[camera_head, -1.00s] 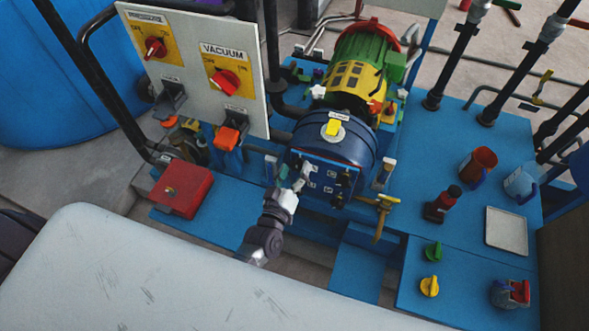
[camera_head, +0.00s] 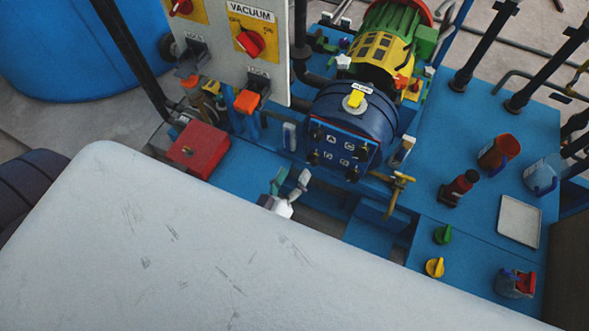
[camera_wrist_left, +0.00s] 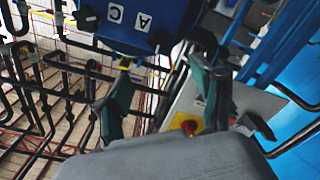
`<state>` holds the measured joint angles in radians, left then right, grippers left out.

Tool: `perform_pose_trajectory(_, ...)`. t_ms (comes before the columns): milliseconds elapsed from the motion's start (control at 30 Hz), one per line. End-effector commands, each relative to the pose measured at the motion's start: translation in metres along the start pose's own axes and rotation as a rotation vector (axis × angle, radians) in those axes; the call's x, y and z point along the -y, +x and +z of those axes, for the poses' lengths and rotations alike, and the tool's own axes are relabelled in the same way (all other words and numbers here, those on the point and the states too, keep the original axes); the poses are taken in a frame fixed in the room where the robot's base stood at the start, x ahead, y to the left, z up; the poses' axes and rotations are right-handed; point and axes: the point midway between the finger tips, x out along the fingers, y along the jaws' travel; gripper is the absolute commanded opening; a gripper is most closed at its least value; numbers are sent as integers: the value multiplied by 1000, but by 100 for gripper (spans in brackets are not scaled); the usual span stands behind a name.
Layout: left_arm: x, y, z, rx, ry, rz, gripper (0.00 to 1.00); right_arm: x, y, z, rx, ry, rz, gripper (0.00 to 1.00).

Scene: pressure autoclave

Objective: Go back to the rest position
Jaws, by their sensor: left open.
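My left gripper (camera_head: 289,182) shows just past the edge of my white body in the head view, below the blue autoclave (camera_head: 350,113). Its two fingers stand apart with nothing between them. In the left wrist view the open fingers of my left gripper (camera_wrist_left: 165,100) frame a gap, and the blue autoclave face with lettered marks (camera_wrist_left: 135,22) is at the top. The gripper is apart from the autoclave. Most of the left arm is hidden behind my body. My right gripper is not in view.
A red box (camera_head: 200,150) sits left of the gripper. The control panel (camera_head: 225,50) stands behind it. A brass handle (camera_head: 395,190) sticks out at the autoclave's right. A red jug (camera_head: 498,153), a dark bottle (camera_head: 459,188) and a white tray (camera_head: 519,222) stand on the blue bench.

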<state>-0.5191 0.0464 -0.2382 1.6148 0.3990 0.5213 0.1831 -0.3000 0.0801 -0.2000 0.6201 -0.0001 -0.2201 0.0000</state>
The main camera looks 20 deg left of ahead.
Motion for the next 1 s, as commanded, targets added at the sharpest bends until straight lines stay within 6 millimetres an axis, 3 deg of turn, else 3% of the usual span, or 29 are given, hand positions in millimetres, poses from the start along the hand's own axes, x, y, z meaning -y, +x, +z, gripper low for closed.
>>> perform_pose_trajectory(367, 0, 0, 0, 1, 1, 0, 68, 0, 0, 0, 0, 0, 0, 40)
perform_pose_trajectory(467, 6, -1, 11, 32, 17, -8, 68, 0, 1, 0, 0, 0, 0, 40)
perform_pose_trajectory(567, 25, -8, 45, 132, 70, -32, 68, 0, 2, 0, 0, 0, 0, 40)
perform_pose_trajectory(733, 89, -46, 138, 447, 231, -105, 68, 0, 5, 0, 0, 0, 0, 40)
perform_pose_trajectory(900, 163, -118, 218, 805, 397, -186, 68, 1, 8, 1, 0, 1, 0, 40)
perform_pose_trajectory(1000, 204, -171, 250, 1016, 483, -232, 68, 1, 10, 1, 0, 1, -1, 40)
